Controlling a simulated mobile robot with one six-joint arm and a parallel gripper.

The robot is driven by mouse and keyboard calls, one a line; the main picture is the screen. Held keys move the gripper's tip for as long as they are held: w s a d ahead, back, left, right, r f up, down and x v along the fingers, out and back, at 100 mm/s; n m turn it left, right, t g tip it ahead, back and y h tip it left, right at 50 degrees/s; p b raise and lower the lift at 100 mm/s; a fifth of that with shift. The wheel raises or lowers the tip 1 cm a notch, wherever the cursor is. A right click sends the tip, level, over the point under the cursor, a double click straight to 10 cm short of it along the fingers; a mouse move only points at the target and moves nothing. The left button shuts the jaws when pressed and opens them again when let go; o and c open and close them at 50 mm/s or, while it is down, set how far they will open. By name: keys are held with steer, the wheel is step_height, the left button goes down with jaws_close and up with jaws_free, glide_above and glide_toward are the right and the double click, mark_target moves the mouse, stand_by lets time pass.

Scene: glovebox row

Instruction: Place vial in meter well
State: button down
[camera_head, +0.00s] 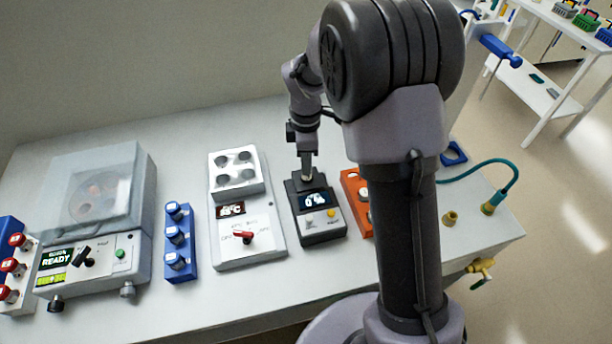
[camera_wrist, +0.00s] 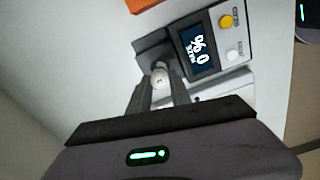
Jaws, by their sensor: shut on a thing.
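The meter (camera_head: 318,216) is a dark box with a lit screen and a yellow button, standing on the bench. Its screen reads 0 % in the wrist view (camera_wrist: 198,46). My gripper (camera_head: 306,176) points down at the raised back part of the meter, where the well is. In the wrist view, my gripper (camera_wrist: 163,88) is shut on a vial with a pale round cap (camera_wrist: 159,77). The vial's lower part is hidden, so I cannot tell how deep it sits in the well.
Left of the meter stands a white heater block (camera_head: 262,243) with a red switch, then a blue rack (camera_head: 180,244) of capped vials and a centrifuge (camera_head: 97,200) reading READY. An orange rack (camera_head: 350,190) stands close on the right, partly behind my arm.

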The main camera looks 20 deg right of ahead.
step_height(320, 180, down, 4)
steer(key=shift+r+b, duration=0.15)
steer(key=shift+b, duration=0.25)
steer(key=shift+s+d, duration=0.1)
steer(key=c, duration=1.2)
jaws_free()
